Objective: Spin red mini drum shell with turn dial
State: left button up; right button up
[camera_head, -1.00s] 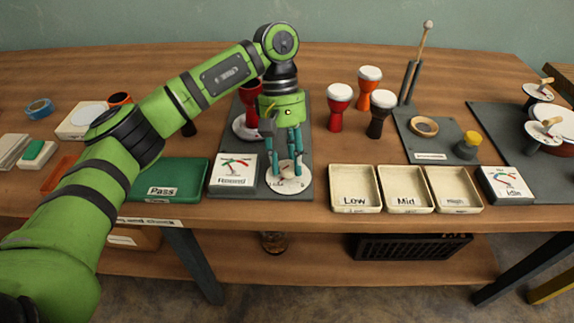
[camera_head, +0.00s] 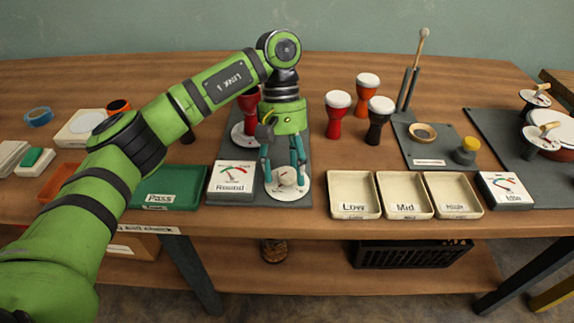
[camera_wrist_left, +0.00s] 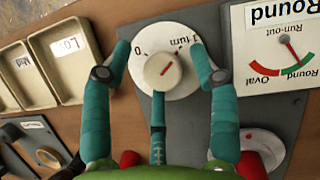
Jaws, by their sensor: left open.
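The turn dial is a cream knob (camera_head: 287,177) with a red pointer line on a white round plate (camera_head: 283,194) marked 0 and 1 turn. In the left wrist view the knob (camera_wrist_left: 163,70) sits between my fingers. My left gripper (camera_head: 285,182) is open, pointing down, its fingers spread around the knob; I cannot tell if any finger touches it. The pointer tilts off toward the 1 turn side. The red mini drum shell (camera_head: 248,103) stands on a white turntable (camera_head: 238,139) behind the dial, partly hidden by my arm.
The run-out gauge (camera_head: 232,178) left of the dial reads Round. Low (camera_head: 353,212), Mid (camera_head: 404,212) and High trays lie to the right. A green Pass tray (camera_head: 178,201) is left. Red, orange (camera_head: 368,82) and black (camera_head: 379,130) drums stand behind.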

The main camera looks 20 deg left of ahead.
pick_arm(q)
jog(key=shift+w, duration=0.1)
jog(key=shift+w+a+r, duration=0.1)
jog(key=shift+r, duration=0.1)
jog(key=v, duration=1.1)
jog(key=shift+r, duration=0.3)
